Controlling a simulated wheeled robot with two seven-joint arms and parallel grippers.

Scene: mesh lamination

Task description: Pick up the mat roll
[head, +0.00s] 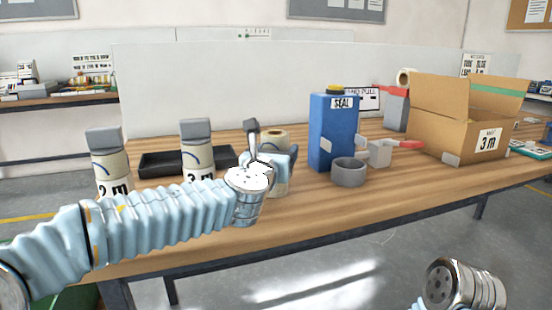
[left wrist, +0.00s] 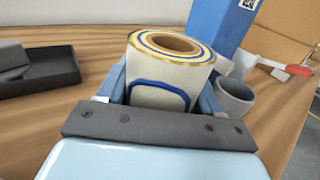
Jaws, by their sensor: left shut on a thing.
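The mat roll (head: 274,136) is a cream roll with an open brown core, upright on the wooden table (head: 430,190). My left gripper (head: 272,165) is around it and partly hides it in the head view. In the left wrist view the mat roll (left wrist: 168,75) has a blue and yellow edge and a blue loop mark on its side. The left gripper's fingers (left wrist: 162,95) are shut on it, one on each side. Whether its base touches the table is hidden. My right gripper is not in view; only part of my right arm shows at the bottom right.
Two "3 m" rolls with grey blocks on top (head: 197,160) (head: 106,165) stand left, by black trays (head: 160,166). To the right are a blue SEAL container (head: 333,135), a grey cup (head: 350,172), a red-handled tool (head: 385,150) and an open cardboard box (head: 450,130).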

